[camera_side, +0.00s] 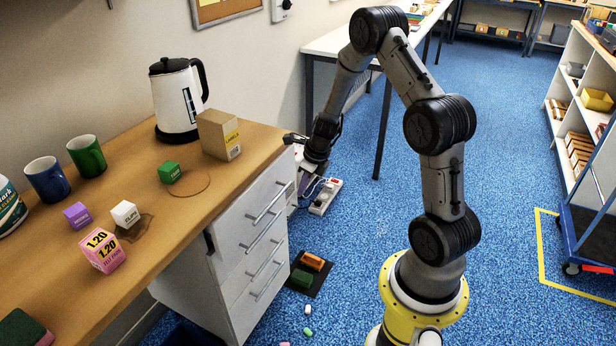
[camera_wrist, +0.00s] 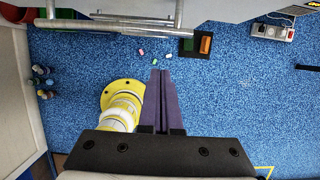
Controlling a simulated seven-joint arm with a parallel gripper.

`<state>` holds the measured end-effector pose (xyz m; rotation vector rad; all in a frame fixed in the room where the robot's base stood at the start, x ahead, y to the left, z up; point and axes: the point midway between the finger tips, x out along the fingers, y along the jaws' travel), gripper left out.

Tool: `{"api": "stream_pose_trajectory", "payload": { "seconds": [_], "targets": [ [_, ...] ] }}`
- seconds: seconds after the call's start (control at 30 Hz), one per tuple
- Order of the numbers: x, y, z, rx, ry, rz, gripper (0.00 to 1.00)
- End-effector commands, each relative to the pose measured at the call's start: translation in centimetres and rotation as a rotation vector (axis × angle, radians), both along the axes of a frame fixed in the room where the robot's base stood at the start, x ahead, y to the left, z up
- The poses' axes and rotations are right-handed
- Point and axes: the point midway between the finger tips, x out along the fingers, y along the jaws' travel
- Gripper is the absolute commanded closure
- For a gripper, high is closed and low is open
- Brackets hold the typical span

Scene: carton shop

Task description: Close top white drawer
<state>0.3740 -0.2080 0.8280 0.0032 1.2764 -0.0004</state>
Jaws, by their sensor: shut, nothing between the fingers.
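The white drawer unit (camera_side: 240,262) stands under the right end of the wooden desk, with several metal bar handles on its front. The top drawer (camera_side: 262,198) carries the uppermost handle (camera_side: 267,205). I cannot tell clearly how far it stands out; a dark gap shows at its left edge. In the wrist view, a white front with a bar handle (camera_wrist: 125,20) crosses the top. My gripper (camera_side: 303,186) is beside the far right end of the drawer fronts, pointing down. Its purple fingers are together and empty in the wrist view (camera_wrist: 165,73). Contact with the drawer cannot be told.
The desk (camera_side: 165,222) holds a kettle (camera_side: 178,98), a cardboard box (camera_side: 219,135), mugs and small cubes. A power strip (camera_side: 325,197) and a dark mat (camera_side: 318,277) with blocks lie on the floor. Blue floor is open to the right.

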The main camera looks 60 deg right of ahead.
Motion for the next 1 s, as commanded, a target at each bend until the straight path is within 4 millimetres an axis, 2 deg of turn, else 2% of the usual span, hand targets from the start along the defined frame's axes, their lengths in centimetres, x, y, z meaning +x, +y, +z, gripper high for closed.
{"api": "stream_pose_trajectory", "payload": {
  "seconds": [0.1,0.3,0.77,1.0],
  "targets": [
    [1.7,0.0,-0.1,-0.004,-0.004,0.005,1.00],
    [3.3,0.0,-0.4,-0.002,-0.004,0.003,1.00],
    [3.8,0.0,-0.4,-0.002,-0.004,0.003,1.00],
    [7.1,0.0,-0.5,-0.002,-0.005,0.007,1.00]
  ]
}}
